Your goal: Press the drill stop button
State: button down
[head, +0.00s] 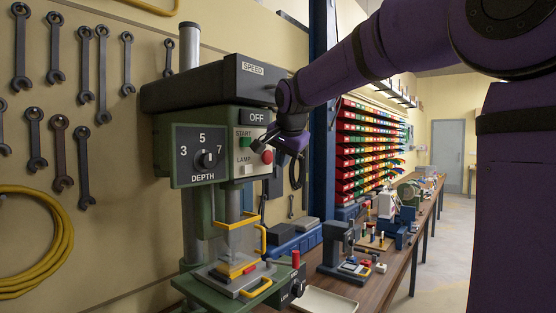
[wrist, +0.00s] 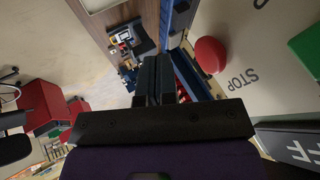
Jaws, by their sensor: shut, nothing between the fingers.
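The drill press (head: 180,100) has a green head with a light control panel on its front. The red stop button (head: 267,157) is a round knob at the panel's right. In the wrist view, the red stop button (wrist: 210,55) is beside the word STOP, right of my fingers. The green START button (head: 245,142) is up and left of it, and also shows at the right edge of the wrist view (wrist: 307,48). My gripper (head: 281,151) is shut and empty, close to the red button. In the wrist view, my gripper (wrist: 155,65) appears apart from the button.
The OFF plate (head: 257,117) and LAMP switch (head: 246,169) are near the button. A depth dial (head: 207,159) sits on the left face. Below are a clear guard with yellow handles (head: 243,222) and a vise. The bench (head: 385,265) runs back with several tools.

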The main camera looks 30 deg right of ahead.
jog(key=v, duration=1)
jog(key=shift+w, duration=0.1)
jog(key=s+a+f+n, duration=0.2)
jog(key=s+f+n, duration=0.2)
jog(key=s+f, duration=0.4)
jog(key=s+a+f+n+g+y, duration=0.1)
jog(key=s+a+f+n, duration=0.1)
jog(key=s+f+n, duration=0.2)
jog(key=s+a+f+n+g+y, duration=0.1)
jog(key=s+a+f+n, duration=0.2)
jog(key=s+f, duration=0.8)
jog(key=s+n, duration=0.1)
jog(key=s, duration=0.1)
jog(key=shift+s+f, duration=0.3)
